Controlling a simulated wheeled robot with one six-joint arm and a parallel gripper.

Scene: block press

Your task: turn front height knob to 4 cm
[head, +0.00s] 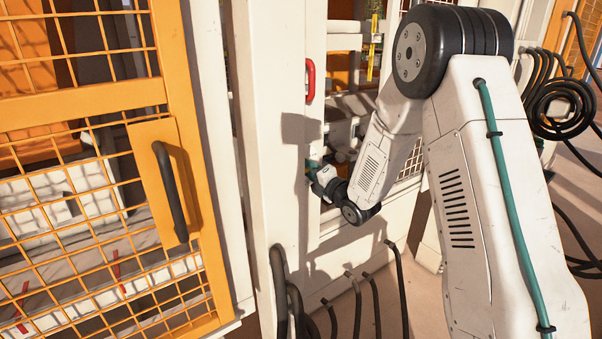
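My white arm reaches from the right into an opening of the white press frame (270,130). My gripper (319,178) is small in the picture, at the end of the dark wrist, close beside the inner edge of a white post. Its fingers are mostly hidden, so I cannot tell whether they are open or shut, or whether they touch anything. I cannot make out the front height knob; the post or my arm may hide it. A narrow yellow scale strip (371,60) stands upright inside the frame, above and behind my gripper.
An orange mesh door (84,107) with a black handle (170,192) fills the left. A red handle (311,80) is on the post above my gripper. Black hoses (356,308) rise below my wrist, and a coiled black cable (558,105) hangs at right.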

